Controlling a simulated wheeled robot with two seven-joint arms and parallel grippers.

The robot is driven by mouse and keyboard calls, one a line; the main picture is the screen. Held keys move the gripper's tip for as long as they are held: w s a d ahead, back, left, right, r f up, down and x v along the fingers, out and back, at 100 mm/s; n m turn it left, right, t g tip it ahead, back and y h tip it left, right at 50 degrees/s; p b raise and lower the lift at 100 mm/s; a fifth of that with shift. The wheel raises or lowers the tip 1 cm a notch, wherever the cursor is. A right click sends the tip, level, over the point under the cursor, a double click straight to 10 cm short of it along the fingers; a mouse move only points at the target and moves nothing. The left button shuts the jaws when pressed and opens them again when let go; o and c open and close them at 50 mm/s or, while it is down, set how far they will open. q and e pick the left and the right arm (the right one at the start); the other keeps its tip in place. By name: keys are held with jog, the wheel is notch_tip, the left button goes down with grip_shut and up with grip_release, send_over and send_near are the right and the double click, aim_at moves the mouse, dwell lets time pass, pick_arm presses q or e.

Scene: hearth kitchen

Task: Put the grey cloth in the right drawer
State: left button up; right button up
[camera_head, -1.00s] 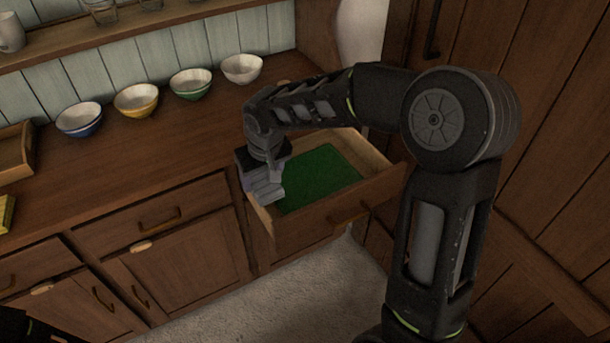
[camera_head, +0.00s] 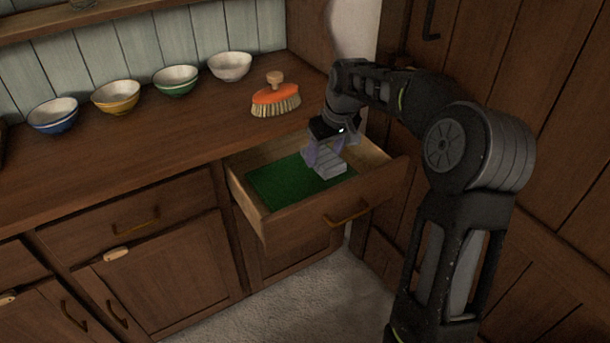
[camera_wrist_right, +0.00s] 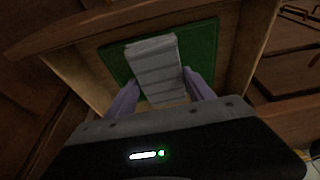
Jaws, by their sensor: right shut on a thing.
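The grey cloth (camera_head: 326,161) is a small folded bundle with visible layers. It is held between the purple-grey fingers of my right gripper (camera_head: 326,152), which is shut on it. The right drawer (camera_head: 309,210) is pulled open and has a green lining (camera_head: 285,186). The cloth is over the right part of the drawer; I cannot tell whether it touches the lining. In the right wrist view the cloth (camera_wrist_right: 155,68) shows between the fingers, with the green lining (camera_wrist_right: 202,55) behind it. My left gripper is not in view.
An orange brush (camera_head: 275,95) stands on the counter behind the drawer. Several bowls, among them a white one (camera_head: 230,66) and a green one (camera_head: 176,80), line the back of the counter. A tall wooden cabinet (camera_head: 530,70) is close on the right.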

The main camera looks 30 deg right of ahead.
jog(key=shift+f, duration=2.3)
jog(key=shift+f+b, duration=0.3)
jog(key=shift+f, duration=2.2)
jog(key=shift+f, duration=0.1)
jog(key=shift+f+b, duration=0.4)
jog(key=shift+f, duration=0.1)
jog(key=o, duration=1.3)
